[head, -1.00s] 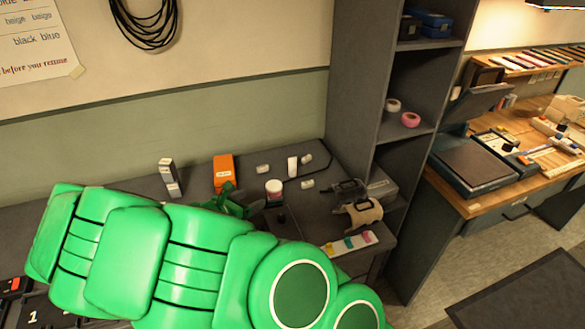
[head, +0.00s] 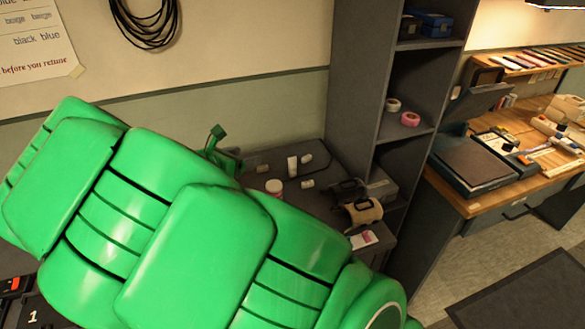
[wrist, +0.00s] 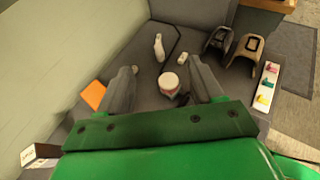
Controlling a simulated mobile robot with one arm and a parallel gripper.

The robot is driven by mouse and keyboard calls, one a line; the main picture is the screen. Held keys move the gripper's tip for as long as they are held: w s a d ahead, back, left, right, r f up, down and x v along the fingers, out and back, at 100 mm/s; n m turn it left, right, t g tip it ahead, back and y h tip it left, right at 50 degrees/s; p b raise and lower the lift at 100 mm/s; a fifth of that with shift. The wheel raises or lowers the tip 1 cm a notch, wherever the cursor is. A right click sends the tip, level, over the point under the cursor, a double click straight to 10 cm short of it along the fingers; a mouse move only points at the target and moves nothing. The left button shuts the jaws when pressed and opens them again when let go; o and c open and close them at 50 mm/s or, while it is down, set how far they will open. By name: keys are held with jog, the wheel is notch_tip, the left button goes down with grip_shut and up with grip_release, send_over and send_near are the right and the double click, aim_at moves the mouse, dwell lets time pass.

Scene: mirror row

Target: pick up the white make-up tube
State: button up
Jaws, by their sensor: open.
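The white make-up tube (head: 292,165) stands upright on the grey table, toward the back, beside the shelf unit. In the wrist view the tube (wrist: 159,48) is beyond the fingertips, between their lines. My gripper (wrist: 163,68) is open and empty, with its two grey fingers spread. A white jar with red lettering (wrist: 168,82) stands nearer, between the fingers in that view; it also shows in the head view (head: 274,187). My green arm covers much of the table in the head view, and the fingers cannot be seen there.
An orange box (wrist: 93,94) is left of the gripper. Two dark and beige holders (head: 364,212) and a white card (head: 364,239) are to the right. A tall grey shelf (head: 350,90) rises behind.

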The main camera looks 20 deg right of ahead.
notch_tip(320, 180, up, 2)
jog(key=m+t+y, duration=0.6)
jog(key=m+y, duration=0.5)
jog(key=m, duration=1.4)
send_over(293, 160)
jog(key=s, duration=0.5)
jog(key=shift+g, duration=0.3)
jog(key=f, duration=1.8)
jog(key=shift+w+d+f, duration=0.15)
jog(key=shift+d, duration=0.15)
jog(key=shift+x, duration=0.85)
jog(key=shift+a+f+x, duration=0.15)
jog(key=shift+a+x, duration=0.05)
jog(key=shift+x, duration=0.85)
jog(key=shift+a+f+x, duration=0.1)
jog(key=shift+a+x, duration=0.05)
jog(key=shift+x, duration=1.75)
